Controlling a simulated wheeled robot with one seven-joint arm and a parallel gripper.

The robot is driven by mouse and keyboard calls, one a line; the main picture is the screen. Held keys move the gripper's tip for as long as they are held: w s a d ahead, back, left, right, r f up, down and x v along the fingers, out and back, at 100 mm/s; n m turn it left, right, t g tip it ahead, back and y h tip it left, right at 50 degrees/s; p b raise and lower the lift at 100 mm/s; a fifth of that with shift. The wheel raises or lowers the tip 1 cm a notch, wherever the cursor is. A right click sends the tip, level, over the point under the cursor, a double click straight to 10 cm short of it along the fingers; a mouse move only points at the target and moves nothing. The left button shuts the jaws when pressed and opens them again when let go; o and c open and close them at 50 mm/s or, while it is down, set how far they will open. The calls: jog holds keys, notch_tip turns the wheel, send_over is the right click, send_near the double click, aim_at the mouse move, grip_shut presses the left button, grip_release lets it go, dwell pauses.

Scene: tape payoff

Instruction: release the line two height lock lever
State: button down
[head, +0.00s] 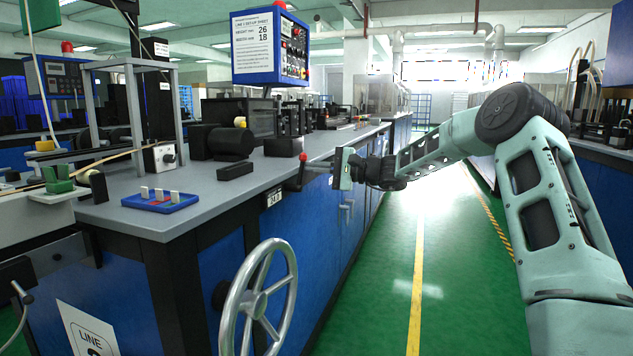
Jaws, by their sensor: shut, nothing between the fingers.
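A dark lever with a red knob (302,158) stands at the front edge of the grey bench top. It looks like the height lock lever, but no readable label on it confirms this. My gripper (320,165) reaches in from the right at bench-edge height, just to the right of the lever. It is shut and empty. Its fingers point left towards the lever, and I cannot tell whether they touch it. A large silver handwheel (258,302) is on the bench front below. A white "LINE" sign (88,330) is at the lower left, its number cut off.
The bench (150,215) carries a blue tray (160,203) with small pale pieces, dark motor-like blocks (232,142) and a blue control panel (270,46) with a setup sheet. A green aisle (400,290) with a yellow line is clear on the right.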

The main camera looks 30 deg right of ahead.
jog(key=shift+s+a+r+n+b, duration=0.15)
jog(key=shift+s+a+n+b, duration=0.1)
jog(key=shift+n+b, duration=0.4)
jog(key=shift+s+a+r+n+b, duration=0.15)
jog(key=shift+a+n+b, duration=0.05)
jog(key=shift+n+b, duration=0.45)
jog(key=shift+r, duration=0.1)
